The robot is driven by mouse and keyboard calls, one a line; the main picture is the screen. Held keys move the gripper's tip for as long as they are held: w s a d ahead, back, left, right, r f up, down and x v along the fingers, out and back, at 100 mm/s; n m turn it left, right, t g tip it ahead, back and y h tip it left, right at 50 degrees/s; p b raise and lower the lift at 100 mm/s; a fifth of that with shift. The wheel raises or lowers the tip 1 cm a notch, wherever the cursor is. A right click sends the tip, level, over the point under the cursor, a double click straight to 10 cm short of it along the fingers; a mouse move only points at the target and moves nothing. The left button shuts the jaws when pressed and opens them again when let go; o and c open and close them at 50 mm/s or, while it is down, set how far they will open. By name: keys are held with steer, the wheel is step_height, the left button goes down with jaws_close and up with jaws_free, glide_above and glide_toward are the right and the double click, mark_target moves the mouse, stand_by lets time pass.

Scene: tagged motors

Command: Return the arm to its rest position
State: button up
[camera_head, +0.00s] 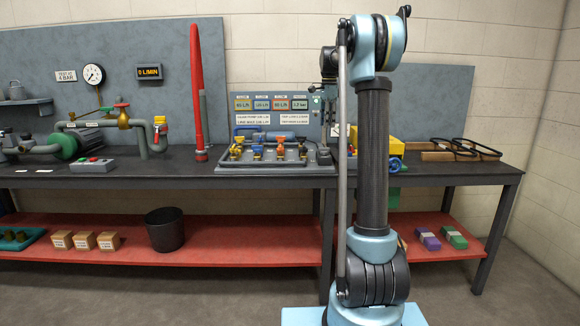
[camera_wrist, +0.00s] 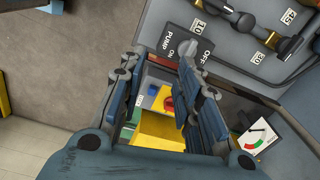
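My arm (camera_head: 374,150) stands upright in the head view, in front of the right part of the workbench. Its upper end bends back toward the wall panel. In the wrist view my gripper (camera_wrist: 158,68) has its two blue-and-grey fingers apart, with nothing held between them. A grey PUMP switch knob (camera_wrist: 188,48) with ON and OFF labels lies just beyond the right fingertip; I cannot tell whether they touch. In the head view the gripper is small and partly hidden near the panel.
A yellow box (camera_head: 378,149) is on the bench behind my arm. A gauge (camera_wrist: 255,137) is near the right finger. The floor at right is clear.

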steer(key=s+f+n+t, duration=0.1)
steer(key=s+f+n, duration=0.25)
steer(key=s, duration=1.05)
steer(key=s+f+n, duration=0.3)
steer(key=s+n, duration=0.2)
steer(key=s, duration=0.9)
steer(key=s+f+n+t, duration=0.1)
steer(key=s+f+n, duration=0.6)
steer(key=s+f, duration=1.4)
steer(key=shift+s+n, duration=0.35)
steer(key=shift+s, duration=0.5)
steer(key=shift+w+f, duration=0.15)
steer(key=shift+w, duration=0.3)
steer(key=shift+s, duration=0.15)
